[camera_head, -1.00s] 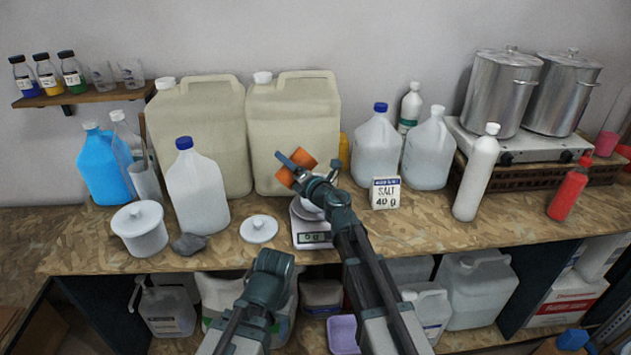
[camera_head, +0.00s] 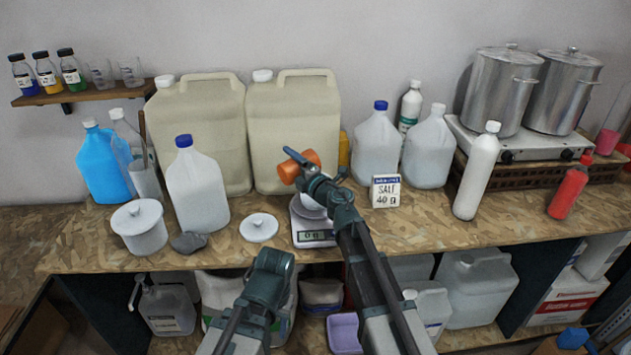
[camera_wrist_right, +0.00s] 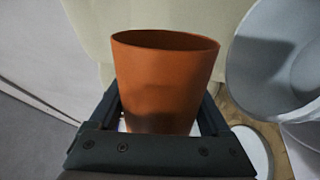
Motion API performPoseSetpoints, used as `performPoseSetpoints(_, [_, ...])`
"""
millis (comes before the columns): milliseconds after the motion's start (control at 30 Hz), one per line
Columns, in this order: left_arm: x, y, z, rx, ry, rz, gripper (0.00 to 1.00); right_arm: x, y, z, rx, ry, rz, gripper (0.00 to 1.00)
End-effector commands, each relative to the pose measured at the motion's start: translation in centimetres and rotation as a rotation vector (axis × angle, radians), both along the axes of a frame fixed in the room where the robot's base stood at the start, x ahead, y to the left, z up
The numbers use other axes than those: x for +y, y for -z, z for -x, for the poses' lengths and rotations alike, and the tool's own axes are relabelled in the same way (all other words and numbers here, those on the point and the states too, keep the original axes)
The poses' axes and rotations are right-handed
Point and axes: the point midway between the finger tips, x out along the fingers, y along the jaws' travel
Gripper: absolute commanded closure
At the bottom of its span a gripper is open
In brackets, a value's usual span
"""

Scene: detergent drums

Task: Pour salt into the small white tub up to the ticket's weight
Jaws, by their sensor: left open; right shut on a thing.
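The orange cup (camera_head: 294,168) is gripped by my right gripper (camera_head: 306,170) above the scale, its side tilted in the head view. In the right wrist view the orange cup (camera_wrist_right: 165,85) sits between the jaws; its contents are hidden. The small white tub (camera_head: 310,208) stands on the scale (camera_head: 304,232), partly hidden by my right arm. A pale round tub (camera_wrist_right: 290,55) shows beside the cup in the wrist view. The scale's display is too small to read surely. The ticket (camera_head: 386,191) reads SALT 40 g. My left gripper (camera_head: 272,260) is open and empty, low before the bench.
A white lid (camera_head: 259,228) lies left of the scale, near a grey stone-like lump (camera_head: 188,242) and a lidded white tub (camera_head: 140,228). Large beige canisters (camera_head: 293,130) stand behind. A white bottle (camera_head: 477,172) and a red bottle (camera_head: 569,190) stand right.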

Motion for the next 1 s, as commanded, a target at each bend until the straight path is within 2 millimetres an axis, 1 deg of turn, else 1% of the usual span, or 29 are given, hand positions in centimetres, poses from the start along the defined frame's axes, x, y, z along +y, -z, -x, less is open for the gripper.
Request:
performPoseSetpoints(33, [0.00, 0.33, 0.00, 0.000, 0.000, 0.000, 0.50, -0.10, 0.33, -0.07, 0.011, 0.000, -0.019, 0.80])
performPoseSetpoints(133, [0.00, 0.31, 0.00, 0.000, 0.000, 0.000, 0.50, -0.16, 0.31, -0.09, 0.026, 0.000, -0.044, 0.80])
performPoseSetpoints(1000, [-0.01, 0.27, 0.00, 0.000, 0.000, 0.000, 0.50, -0.35, 0.28, -0.20, 0.061, 0.000, -0.106, 0.80])
